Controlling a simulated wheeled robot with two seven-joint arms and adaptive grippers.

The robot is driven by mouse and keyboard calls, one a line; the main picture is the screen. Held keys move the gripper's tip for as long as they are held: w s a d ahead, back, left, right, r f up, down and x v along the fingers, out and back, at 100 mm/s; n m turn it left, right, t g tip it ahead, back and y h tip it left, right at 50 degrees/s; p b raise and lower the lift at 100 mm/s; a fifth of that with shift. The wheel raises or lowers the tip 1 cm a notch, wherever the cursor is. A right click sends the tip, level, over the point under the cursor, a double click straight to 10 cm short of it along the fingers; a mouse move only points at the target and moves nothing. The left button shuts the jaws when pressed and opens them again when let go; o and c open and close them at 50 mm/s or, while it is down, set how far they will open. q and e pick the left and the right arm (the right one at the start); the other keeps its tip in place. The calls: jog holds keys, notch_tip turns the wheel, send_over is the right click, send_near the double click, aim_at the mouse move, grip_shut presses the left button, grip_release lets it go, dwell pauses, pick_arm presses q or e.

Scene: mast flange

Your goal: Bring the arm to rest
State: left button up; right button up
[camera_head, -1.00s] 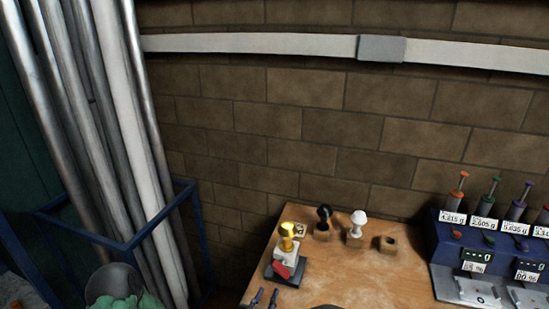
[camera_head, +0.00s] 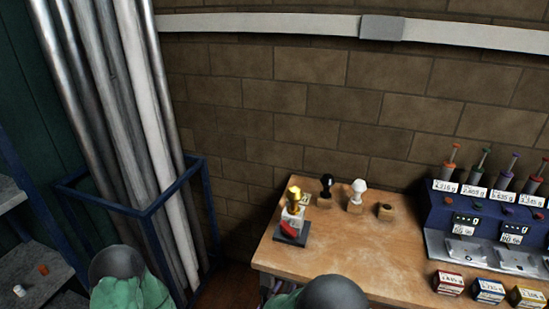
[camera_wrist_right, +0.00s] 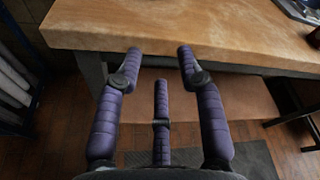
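My right gripper (camera_wrist_right: 160,62) has three purple segmented fingers. In the right wrist view they are spread apart with nothing between them, in front of and below the wooden table's front edge (camera_wrist_right: 220,45). In the head view only a little purple of this gripper (camera_head: 275,285) shows by the table edge, beside my dark, rounded right arm link. My left arm shows at the lower left with a dark rounded link and green covering; its gripper is out of view.
A gold-topped white piece (camera_head: 294,205) with a red part stands on a dark base on the table (camera_head: 345,255). Black (camera_head: 327,184) and white (camera_head: 358,190) knobs stand behind. A blue dispenser rack (camera_head: 437,217) and small boxes (camera_head: 488,290) are right. Pipes (camera_head: 140,130) stand left in a blue frame.

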jog(key=s+d+f+m+g, duration=1.05)
jog(key=s+f+g, duration=0.2)
jog(key=f, duration=0.35)
jog(key=s+a+f+m+g+y, duration=0.35)
jog(key=s+m+y, duration=0.2)
jog(key=m, duration=0.45)
jog(key=s+a+f+m+g+y, duration=0.25)
jog(key=s+a+m+y, duration=0.2)
jog(key=s+m, duration=0.4)
jog(key=w+d+f+m+t, duration=0.2)
jog(key=w+d+m+t, duration=0.2)
jog(key=m, duration=0.9)
jog(key=w+t, duration=0.1)
jog(key=w, duration=0.2)
jog(key=shift+d+f+y, duration=0.35)
jog(key=shift+f+y, duration=0.05)
